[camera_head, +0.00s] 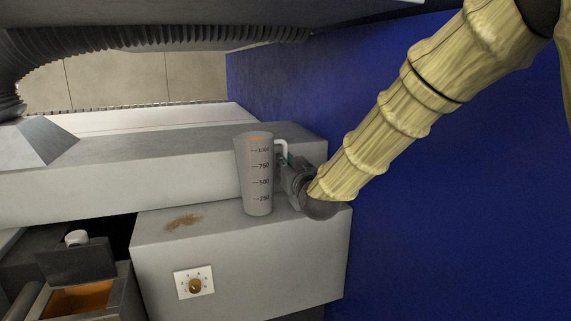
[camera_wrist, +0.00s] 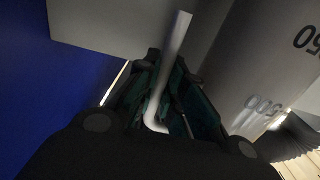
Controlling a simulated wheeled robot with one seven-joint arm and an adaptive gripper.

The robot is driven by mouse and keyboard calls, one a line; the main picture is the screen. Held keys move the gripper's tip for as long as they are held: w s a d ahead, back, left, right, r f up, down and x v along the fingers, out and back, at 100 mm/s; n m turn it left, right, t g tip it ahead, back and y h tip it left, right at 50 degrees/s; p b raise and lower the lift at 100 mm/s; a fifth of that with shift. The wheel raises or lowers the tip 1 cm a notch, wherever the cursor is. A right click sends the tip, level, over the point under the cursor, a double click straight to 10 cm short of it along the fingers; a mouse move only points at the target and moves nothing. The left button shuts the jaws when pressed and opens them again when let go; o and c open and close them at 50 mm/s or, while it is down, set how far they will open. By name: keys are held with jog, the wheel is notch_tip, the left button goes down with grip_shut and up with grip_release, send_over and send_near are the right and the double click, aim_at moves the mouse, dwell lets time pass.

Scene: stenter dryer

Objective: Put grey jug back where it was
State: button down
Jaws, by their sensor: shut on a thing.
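The grey jug (camera_head: 256,180) is upright, with measuring marks on its side and a brownish-orange tint inside the rim. It is at the top of the grey box, but I cannot tell whether its base touches the surface. My gripper (camera_head: 287,162) is at the jug's right side, shut on its handle. In the wrist view the pale handle (camera_wrist: 174,50) runs between the green-lined fingers of my gripper (camera_wrist: 165,100). The jug's wall (camera_wrist: 270,60) with its numbers fills the right of that view.
The grey box (camera_head: 240,255) has a dial (camera_head: 195,284) on its front and a brown stain (camera_head: 183,222) on top, left of the jug. A long grey ledge (camera_head: 130,165) runs behind. A blue wall (camera_head: 440,230) is at right. An open bin (camera_head: 85,298) is lower left.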

jog(key=shift+f, duration=0.1)
jog(key=c, duration=1.5)
grip_release()
jog(key=shift+r, duration=0.2)
jog(key=b+v, duration=0.4)
jog(key=v, duration=0.8)
jog(key=shift+f+b, duration=0.1)
jog(key=shift+b, duration=0.2)
